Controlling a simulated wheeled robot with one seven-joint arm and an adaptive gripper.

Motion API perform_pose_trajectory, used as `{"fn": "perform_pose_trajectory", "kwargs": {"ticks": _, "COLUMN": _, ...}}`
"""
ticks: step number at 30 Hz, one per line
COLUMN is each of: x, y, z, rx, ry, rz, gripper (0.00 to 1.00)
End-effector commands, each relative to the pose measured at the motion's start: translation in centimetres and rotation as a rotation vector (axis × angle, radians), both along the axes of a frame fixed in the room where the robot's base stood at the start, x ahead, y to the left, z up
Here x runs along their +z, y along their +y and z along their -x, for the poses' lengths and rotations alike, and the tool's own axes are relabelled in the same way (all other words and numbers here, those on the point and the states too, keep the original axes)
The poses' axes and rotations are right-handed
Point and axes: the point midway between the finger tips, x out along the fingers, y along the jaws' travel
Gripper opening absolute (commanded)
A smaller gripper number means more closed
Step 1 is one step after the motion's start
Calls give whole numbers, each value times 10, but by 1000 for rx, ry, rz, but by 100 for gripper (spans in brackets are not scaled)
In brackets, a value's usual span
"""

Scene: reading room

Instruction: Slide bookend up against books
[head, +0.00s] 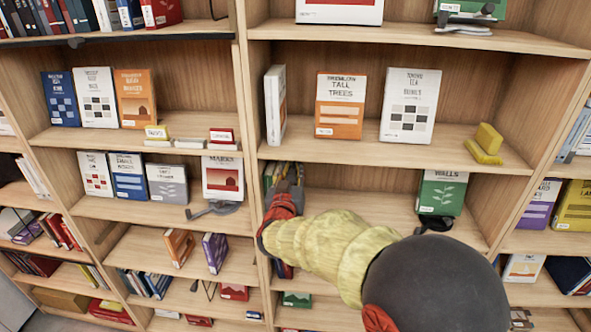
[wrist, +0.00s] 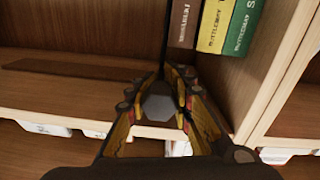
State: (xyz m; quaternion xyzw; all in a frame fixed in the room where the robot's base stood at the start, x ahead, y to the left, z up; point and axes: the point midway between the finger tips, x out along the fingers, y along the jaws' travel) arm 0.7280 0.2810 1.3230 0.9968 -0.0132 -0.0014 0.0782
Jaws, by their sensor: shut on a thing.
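Several thin books stand at the left end of the middle shelf in the head view (head: 271,172), partly behind my gripper (head: 287,185). In the wrist view a brown book (wrist: 184,22), a yellow book (wrist: 215,25) and a green book (wrist: 243,27) stand upright against the shelf's side wall. The bookend (wrist: 166,35) shows as a thin dark upright edge between my fingertips (wrist: 172,75), close beside the brown book. I cannot tell whether it touches the book. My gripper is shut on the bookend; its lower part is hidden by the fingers.
The shelf (head: 345,207) is bare to the right of my gripper, up to a green book (head: 441,193) with a dark stand. The shelf's left divider (head: 249,150) is close to my gripper. A flat brown strip (wrist: 75,68) lies on the shelf in the wrist view.

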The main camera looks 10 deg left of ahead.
Motion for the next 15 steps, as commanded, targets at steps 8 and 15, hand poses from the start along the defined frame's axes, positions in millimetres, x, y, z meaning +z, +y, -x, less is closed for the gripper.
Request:
{"fn": "perform_pose_trajectory", "kwargs": {"ticks": 8, "x": 0, "y": 0, "z": 0, "rx": 1, "ry": -1, "rz": 0, "gripper": 34}}
{"fn": "perform_pose_trajectory", "kwargs": {"ticks": 15, "x": 0, "y": 0, "z": 0, "rx": 0, "ry": -1, "rz": 0, "gripper": 44}}
